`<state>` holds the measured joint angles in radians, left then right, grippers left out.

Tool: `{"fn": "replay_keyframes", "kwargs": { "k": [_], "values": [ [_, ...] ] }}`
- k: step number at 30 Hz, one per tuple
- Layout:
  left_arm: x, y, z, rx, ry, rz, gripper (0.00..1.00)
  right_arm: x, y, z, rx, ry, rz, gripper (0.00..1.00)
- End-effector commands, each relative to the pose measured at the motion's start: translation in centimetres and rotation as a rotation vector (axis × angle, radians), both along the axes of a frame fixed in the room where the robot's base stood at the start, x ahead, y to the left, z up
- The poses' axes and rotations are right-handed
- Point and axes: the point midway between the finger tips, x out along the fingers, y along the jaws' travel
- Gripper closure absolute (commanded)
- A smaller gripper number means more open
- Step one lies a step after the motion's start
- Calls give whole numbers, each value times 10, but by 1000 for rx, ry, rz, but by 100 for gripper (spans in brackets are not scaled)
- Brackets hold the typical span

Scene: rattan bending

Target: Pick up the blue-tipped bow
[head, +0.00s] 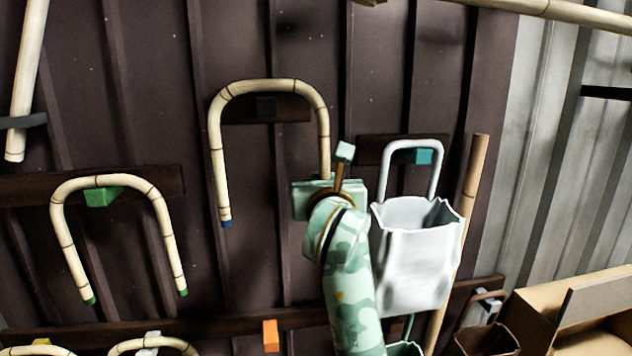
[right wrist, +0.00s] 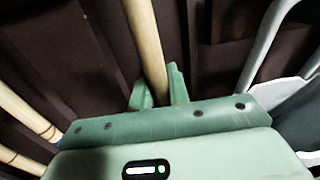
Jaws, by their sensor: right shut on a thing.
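The blue-tipped bow (head: 269,86) is a pale rattan hoop, open end down, at a dark peg (head: 266,107) on the wall board. The blue tip (head: 226,223) of its left leg shows. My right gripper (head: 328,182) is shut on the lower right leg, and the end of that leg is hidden. In the right wrist view the fingers (right wrist: 160,92) close around the rattan leg (right wrist: 146,42). I cannot tell whether the bow touches the peg. My left gripper is not in view.
A green-tipped bow (head: 107,181) hangs on a green peg at the left. A white bag (head: 415,255) hangs by its handle close to the right of my right arm, with a rattan pole (head: 474,180) beside it. An orange peg (head: 270,336) sits below. A cardboard box (head: 590,290) stands lower right.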

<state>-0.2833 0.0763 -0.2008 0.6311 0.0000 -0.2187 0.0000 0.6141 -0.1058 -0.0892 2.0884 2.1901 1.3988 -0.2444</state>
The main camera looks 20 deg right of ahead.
Motion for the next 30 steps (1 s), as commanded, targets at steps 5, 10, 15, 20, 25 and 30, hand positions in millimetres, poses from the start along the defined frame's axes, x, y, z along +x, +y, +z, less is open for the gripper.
{"fn": "replay_keyframes", "kwargs": {
  "k": [5,10,15,20,25,30],
  "values": [
    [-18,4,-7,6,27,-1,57,-11,6,34,3,-10,1,100],
    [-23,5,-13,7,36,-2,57,-41,21,74,4,-12,3,100],
    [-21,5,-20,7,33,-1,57,-79,39,95,6,-11,5,100],
    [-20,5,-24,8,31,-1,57,-106,52,108,5,-7,4,100],
    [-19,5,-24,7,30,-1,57,-122,59,116,0,-4,1,100],
    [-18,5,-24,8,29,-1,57,-127,61,119,0,-3,0,100]
  ]
}}
